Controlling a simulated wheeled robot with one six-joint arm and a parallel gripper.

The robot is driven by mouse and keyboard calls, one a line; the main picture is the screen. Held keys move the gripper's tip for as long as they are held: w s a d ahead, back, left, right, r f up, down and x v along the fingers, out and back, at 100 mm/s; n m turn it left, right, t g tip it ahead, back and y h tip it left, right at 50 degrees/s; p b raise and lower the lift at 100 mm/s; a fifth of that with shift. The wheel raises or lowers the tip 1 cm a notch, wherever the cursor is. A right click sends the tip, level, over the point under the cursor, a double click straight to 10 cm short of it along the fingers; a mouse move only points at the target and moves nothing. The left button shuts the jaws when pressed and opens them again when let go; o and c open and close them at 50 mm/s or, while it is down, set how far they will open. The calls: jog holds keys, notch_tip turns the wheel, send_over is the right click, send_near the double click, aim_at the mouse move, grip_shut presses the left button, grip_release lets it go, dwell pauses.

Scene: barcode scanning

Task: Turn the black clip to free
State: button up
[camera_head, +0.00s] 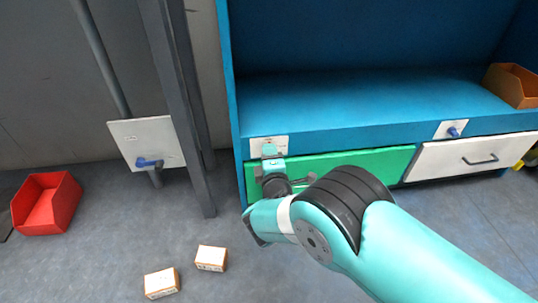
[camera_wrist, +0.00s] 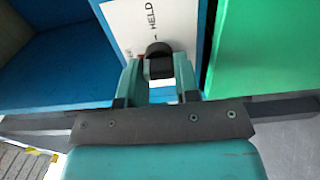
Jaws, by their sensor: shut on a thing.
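The black clip (camera_wrist: 158,58) sits on a white plate (camera_wrist: 128,24) marked "HELD" with a small arrow in the wrist view. My gripper (camera_wrist: 156,76) is shut on the clip, one teal finger on each side of it. In the head view my gripper (camera_head: 271,160) is at the white plate (camera_head: 257,145) on the blue unit's front edge, above the left end of the green drawer (camera_head: 345,163). The clip is hidden there behind my gripper. A bit of red shows beside the clip in the wrist view.
A white drawer (camera_head: 470,157) and a blue clip (camera_head: 453,132) on its plate are to the right. An orange bin (camera_head: 513,85) stands on the blue shelf (camera_head: 370,98). A red bin (camera_head: 46,203) and two small boxes lie on the floor at left. A grey post (camera_head: 180,90) stands left.

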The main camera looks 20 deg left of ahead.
jog(key=shift+f, duration=0.1)
jog(key=o, duration=0.9)
jog(key=p+v, duration=1.7)
jog(key=p, duration=0.2)
jog(key=shift+s+p, duration=0.25)
jog(key=shift+p, duration=0.1)
